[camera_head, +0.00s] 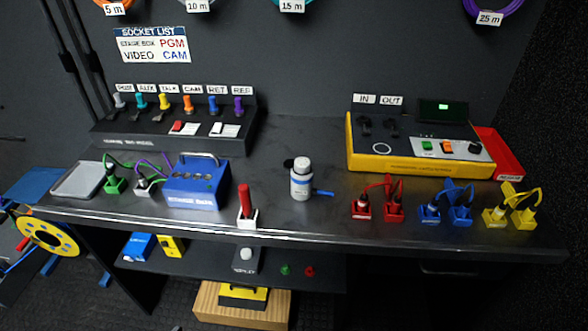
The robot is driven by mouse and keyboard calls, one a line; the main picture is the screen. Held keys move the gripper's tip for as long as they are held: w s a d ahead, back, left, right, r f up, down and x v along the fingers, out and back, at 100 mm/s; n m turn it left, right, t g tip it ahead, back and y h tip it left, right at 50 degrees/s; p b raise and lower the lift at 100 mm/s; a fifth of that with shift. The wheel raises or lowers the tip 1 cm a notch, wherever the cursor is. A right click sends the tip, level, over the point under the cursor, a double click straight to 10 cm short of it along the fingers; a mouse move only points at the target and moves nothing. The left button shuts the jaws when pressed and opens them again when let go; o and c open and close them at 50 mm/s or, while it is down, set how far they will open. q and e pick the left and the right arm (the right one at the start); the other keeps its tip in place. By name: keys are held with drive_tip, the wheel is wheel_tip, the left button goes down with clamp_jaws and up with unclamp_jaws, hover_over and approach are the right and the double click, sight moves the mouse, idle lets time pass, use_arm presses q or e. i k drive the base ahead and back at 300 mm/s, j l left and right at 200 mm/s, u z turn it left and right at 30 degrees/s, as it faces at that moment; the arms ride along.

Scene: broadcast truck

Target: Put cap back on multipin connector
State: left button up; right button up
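I cannot clearly make out a multipin connector or its cap at this size. A small dark round piece (288,163) shows beside the top of a white bottle (301,182) at the middle of the bench. I cannot tell whether it is the cap. A small blue piece (323,193) sticks out at the bottle's right. The yellow test box (352,150) at the right has dark fittings on its top under the IN and OUT labels. The blue box (198,190) at the left has several dark sockets. Neither of my grippers is in view.
A black socket panel (160,142) with coloured plugs stands at the back left. A grey tray (77,180) is at the left end. A red-handled tool (245,203) stands at the front edge. Red, blue and yellow cabled plugs (445,205) line the front right. The back middle is clear.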

sight(303, 174)
drive_tip(key=j+z, duration=0.35)
drive_tip(key=j, duration=0.15)
drive_tip(key=j+z, duration=0.35)
drive_tip(key=k+j+z, duration=0.2)
drive_tip(key=j+z, duration=0.15)
drive_tip(key=j, duration=0.2)
drive_tip(key=k+j+z, duration=0.3)
drive_tip(key=j, duration=0.15)
drive_tip(key=i, duration=0.1)
